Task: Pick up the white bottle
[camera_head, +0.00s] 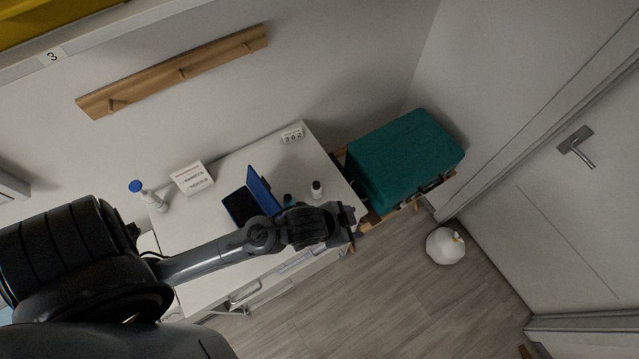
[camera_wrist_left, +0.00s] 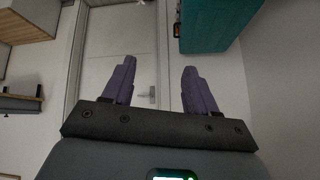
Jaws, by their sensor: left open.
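A small white bottle (camera_head: 317,190) with a dark top stands on the right part of the white table (camera_head: 190,232). A taller white bottle (camera_head: 152,200) with a blue cap stands at the table's left end. My left gripper (camera_head: 357,224) is near the table's right front corner, to the right of and nearer than the small bottle, apart from it. In the left wrist view its two purple fingers (camera_wrist_left: 158,70) are spread with nothing between them. No bottle shows in that view. My right gripper is not in view.
A blue open case (camera_head: 262,190), a small dark teal item (camera_head: 289,200), a sign (camera_head: 193,178) and a number block (camera_head: 292,135) are on the table. A teal suitcase (camera_head: 400,160) stands to the right. A white round object (camera_head: 445,246) is on the floor by the door (camera_head: 560,200).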

